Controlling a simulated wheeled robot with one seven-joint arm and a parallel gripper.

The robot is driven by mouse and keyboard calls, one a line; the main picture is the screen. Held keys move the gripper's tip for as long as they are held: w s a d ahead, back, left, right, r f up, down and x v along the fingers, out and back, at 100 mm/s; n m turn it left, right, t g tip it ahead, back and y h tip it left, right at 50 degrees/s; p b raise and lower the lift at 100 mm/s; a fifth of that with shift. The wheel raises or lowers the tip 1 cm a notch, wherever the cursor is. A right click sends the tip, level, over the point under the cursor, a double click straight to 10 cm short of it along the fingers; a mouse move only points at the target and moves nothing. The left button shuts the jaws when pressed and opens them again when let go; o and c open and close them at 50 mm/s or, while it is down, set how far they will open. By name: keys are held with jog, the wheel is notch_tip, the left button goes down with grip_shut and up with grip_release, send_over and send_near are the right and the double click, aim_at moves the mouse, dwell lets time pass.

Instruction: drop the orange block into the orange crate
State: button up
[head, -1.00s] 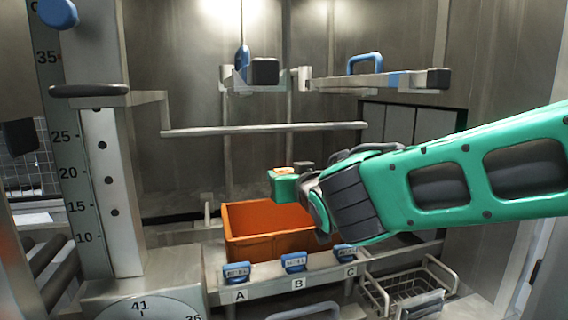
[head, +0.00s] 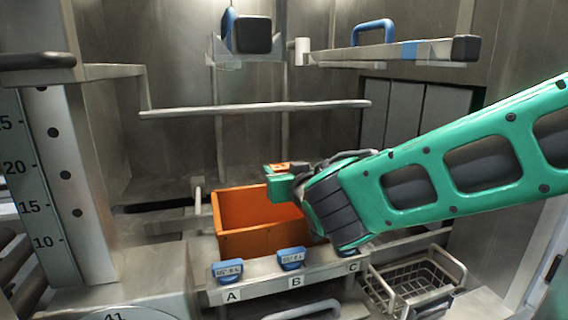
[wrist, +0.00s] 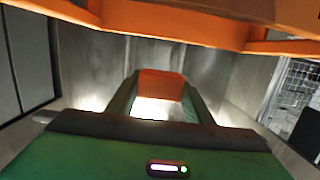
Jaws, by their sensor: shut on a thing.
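The orange crate (head: 245,242) stands open-topped behind the shelf with blue tags in the head view. Its right end is hidden behind my arm. My gripper (head: 280,180) appears over the crate's back right part and overlaps its rim in the picture. It is shut on the orange block (head: 277,167), of which only a small patch shows. In the wrist view the block (wrist: 160,86) sits between the two fingers. Orange edges of the crate (wrist: 190,22) cross the top of the wrist view. The exact height above the crate is hard to tell.
Blue tags stand on the front ledge (head: 265,292) above labels A, B and C. A wire basket (head: 415,285) is at the lower right. A horizontal rail (head: 255,108) and a shelf with a blue handle (head: 372,32) are above. A ruled column (head: 55,190) stands left.

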jog(key=shift+f, duration=0.4)
jog(key=o, duration=1.2)
jog(key=shift+c, duration=0.2)
jog(key=shift+v, duration=5.4)
jog(key=shift+f, duration=0.1)
